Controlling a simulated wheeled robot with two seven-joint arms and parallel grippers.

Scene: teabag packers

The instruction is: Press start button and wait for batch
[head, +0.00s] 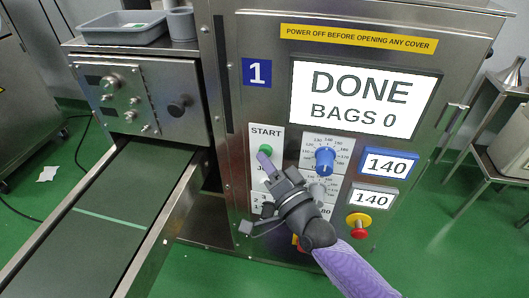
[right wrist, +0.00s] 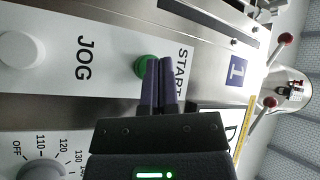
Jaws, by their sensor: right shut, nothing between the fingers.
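The green start button (head: 265,149) sits under the word START on the white panel of machine 1. My right gripper (head: 264,160) is shut and empty, with its fingertips at the lower edge of the button in the head view. In the right wrist view the purple fingers (right wrist: 158,80) overlap part of the green button (right wrist: 146,66); I cannot tell whether they touch it or press it in. The display (head: 363,97) reads DONE, BAGS 0. My left gripper is not in view.
A blue knob (head: 325,158) and the readouts showing 140 (head: 388,164) are right of the button. A red stop button on a yellow base (head: 359,225) is lower right. A conveyor belt (head: 110,205) runs along the left, with a grey tray (head: 122,28) above.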

